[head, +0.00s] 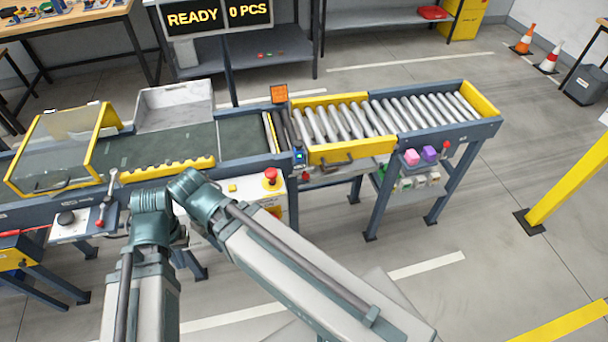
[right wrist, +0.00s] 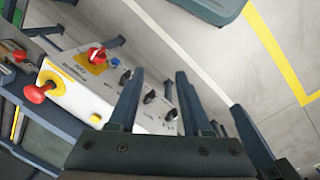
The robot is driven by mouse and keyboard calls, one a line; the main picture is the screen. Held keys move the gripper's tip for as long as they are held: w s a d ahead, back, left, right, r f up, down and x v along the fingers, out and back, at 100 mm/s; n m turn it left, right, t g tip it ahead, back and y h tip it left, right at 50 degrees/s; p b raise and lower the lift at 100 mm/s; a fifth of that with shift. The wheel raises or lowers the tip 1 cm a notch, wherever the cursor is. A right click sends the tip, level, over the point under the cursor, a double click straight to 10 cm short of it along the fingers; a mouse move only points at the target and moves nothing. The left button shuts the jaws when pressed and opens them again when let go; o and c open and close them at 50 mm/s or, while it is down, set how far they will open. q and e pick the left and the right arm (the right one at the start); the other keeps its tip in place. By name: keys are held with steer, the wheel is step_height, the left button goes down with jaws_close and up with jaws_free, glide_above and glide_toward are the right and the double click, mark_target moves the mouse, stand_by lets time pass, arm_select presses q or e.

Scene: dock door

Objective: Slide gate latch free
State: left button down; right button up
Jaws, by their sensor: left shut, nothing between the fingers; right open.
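A red knob (head: 305,177) sits low at the left end of the yellow-sided roller section, near a black handle (head: 336,161) on its side. I cannot tell which part is the latch. My left gripper (head: 180,233) is shut and empty, mostly hidden among my arm links in front of the conveyor, well left of the red knob. My right gripper (right wrist: 158,88) is open and empty in the right wrist view, over the white control box (right wrist: 105,90). In the head view my right arm hides it.
The control box carries a red mushroom button (head: 270,175). A yellow-framed clear hood (head: 60,150) and a lever (head: 106,200) are at the left. A grey bin (head: 175,105) stands behind the belt. Floor is free before the roller section.

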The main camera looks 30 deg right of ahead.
steer(key=shift+w+d, duration=0.1)
steer(key=shift+c, duration=1.2)
steer(key=shift+w+d, duration=0.2)
steer(key=shift+d, duration=0.05)
steer(key=shift+c, duration=1.1)
steer(key=w+d, duration=0.1)
steer(key=d, duration=0.1)
steer(key=w+d+m+y, duration=0.1)
steer(key=w+d, duration=0.1)
steer(key=d, duration=0.1)
steer(key=w+d+f+m+b, duration=0.1)
steer(key=d, duration=0.1)
steer(key=shift+w+d+y, duration=0.4)
jaws_close()
steer(key=w+d+m+t+y+b, duration=0.1)
steer(key=d+m+t, duration=0.4)
steer(key=d, duration=2.8)
steer(key=shift+w+r+m+t+b, duration=0.2)
steer(key=shift+w+m+t+b, duration=0.1)
steer(key=shift+m+b, duration=0.5)
